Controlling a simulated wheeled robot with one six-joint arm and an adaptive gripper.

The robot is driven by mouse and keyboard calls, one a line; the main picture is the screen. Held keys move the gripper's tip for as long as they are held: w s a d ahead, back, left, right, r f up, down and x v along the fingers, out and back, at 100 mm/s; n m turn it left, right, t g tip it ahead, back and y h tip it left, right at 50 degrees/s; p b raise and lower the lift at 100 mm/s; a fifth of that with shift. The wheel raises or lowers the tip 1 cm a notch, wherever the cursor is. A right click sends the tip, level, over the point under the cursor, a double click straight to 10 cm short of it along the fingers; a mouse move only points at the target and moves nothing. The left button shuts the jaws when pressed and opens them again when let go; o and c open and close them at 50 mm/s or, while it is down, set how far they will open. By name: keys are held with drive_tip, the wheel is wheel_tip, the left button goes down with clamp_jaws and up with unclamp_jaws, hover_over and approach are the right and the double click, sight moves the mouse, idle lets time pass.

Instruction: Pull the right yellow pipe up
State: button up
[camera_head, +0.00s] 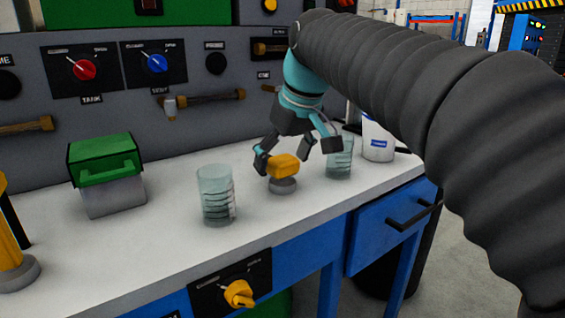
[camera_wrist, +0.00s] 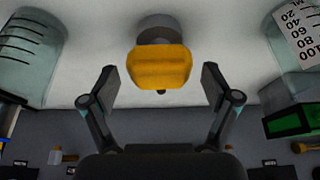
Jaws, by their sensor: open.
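The right yellow pipe (camera_head: 284,166) is a short yellow piece on a round grey base (camera_head: 283,186) on the white counter. It shows at the top middle of the wrist view (camera_wrist: 158,68), with its grey base (camera_wrist: 155,27) beyond it. My gripper (camera_head: 297,150) is open, with one finger on each side of the yellow piece. In the wrist view, gaps show between the piece and both fingers (camera_wrist: 159,84). Another yellow pipe (camera_head: 8,225) on a grey base stands at the left edge of the head view, partly cut off.
Clear measuring glasses stand on either side of the right pipe, one left (camera_head: 216,195) and one right (camera_head: 340,158). A white container (camera_head: 377,138) stands farther right. A green-lidded box (camera_head: 106,172) is at left. A grey panel with knobs (camera_head: 84,69) rises behind.

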drive_tip(key=shift+f, duration=0.1)
drive_tip(key=shift+c, duration=0.2)
clamp_jaws()
wheel_tip(320, 180, up, 9)
drive_tip(key=p, duration=0.8)
drive_tip(key=shift+w, duration=0.1)
drive_tip(key=shift+c, duration=0.3)
unclamp_jaws()
drive_tip(key=shift+o, duration=0.5)
drive_tip(key=v, duration=1.2)
